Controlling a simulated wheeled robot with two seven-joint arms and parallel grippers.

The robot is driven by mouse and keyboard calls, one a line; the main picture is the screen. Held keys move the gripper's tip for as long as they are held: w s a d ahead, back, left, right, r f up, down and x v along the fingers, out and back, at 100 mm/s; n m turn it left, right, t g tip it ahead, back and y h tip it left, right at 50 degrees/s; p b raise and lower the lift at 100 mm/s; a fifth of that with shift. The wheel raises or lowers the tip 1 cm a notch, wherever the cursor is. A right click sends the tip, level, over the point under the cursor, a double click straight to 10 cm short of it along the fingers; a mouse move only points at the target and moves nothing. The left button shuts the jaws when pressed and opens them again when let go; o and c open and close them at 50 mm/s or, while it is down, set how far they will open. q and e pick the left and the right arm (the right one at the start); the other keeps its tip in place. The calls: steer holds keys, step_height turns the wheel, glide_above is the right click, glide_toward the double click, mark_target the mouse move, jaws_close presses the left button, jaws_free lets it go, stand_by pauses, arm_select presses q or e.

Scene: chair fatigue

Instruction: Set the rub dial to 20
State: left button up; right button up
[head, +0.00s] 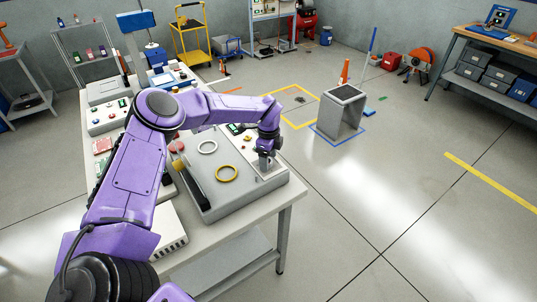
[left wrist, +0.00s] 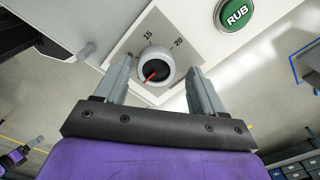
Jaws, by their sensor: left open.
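The rub dial (left wrist: 155,66) is a round, light grey knob with a dark centre and a red pointer, on a pale plate marked 15 and 20. The red pointer slants toward the lower left in the left wrist view, away from the 20 mark at upper right. My left gripper (left wrist: 158,88) is open, with one finger on each side of the knob; I cannot tell whether either touches it. In the head view my left gripper (head: 265,163) points down at the plate (head: 270,172) on the grey machine (head: 245,192), hiding the dial.
The machine stands near the end of a workbench (head: 285,205). The floor to the right is open.

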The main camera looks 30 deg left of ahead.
arm_select(q)
steer(key=shift+s+r, duration=0.15)
steer(key=shift+s, duration=0.2)
steer(key=c, duration=1.1)
arm_select(e)
steer(key=shift+s, duration=0.25)
arm_select(q)
steer(key=shift+o, duration=0.2)
